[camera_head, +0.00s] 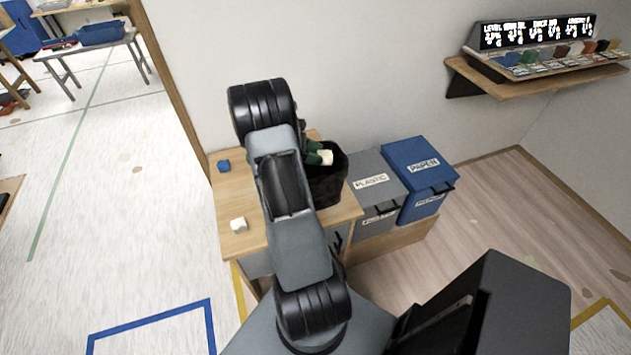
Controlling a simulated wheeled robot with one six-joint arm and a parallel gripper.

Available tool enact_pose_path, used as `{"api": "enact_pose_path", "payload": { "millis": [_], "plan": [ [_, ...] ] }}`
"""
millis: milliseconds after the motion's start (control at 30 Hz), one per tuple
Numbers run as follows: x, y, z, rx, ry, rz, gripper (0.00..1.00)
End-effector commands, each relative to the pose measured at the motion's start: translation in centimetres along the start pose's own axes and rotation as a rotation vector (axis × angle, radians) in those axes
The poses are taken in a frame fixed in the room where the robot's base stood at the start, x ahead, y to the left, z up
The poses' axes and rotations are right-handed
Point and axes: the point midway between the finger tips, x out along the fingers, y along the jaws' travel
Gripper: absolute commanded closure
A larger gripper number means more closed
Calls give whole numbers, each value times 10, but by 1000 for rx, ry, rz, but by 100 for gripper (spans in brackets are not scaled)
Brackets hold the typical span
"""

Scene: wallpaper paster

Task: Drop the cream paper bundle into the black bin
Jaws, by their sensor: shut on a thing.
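The black bin (326,188) stands on the wooden table, just right of my arm, which hides its left side. My gripper (317,156) is at the bin's mouth, mostly hidden behind my arm, with dark green parts showing. It is shut on the cream paper bundle (326,157), which shows as a small pale block at the opening. I cannot tell whether the bundle is above the rim or just inside it.
The wooden table (235,190) also holds a blue block (223,166) and a whitish crumpled piece (238,224). A grey PLASTIC bin (377,205) and a blue PAPER bin (420,180) stand to the right. A wall shelf (540,80) is at upper right.

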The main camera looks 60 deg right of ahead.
Motion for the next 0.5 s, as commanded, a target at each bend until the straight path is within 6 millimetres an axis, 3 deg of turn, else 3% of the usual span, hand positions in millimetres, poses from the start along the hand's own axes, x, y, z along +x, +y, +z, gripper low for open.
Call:
{"api": "enact_pose_path", "payload": {
  "millis": [233, 267, 500],
  "plan": [
    [0, 0, -1, 1, 0, 0, 79],
    [0, 0, -1, 1, 0, 0, 54],
    [0, 0, -1, 0, 0, 0, 31]
  ]
}}
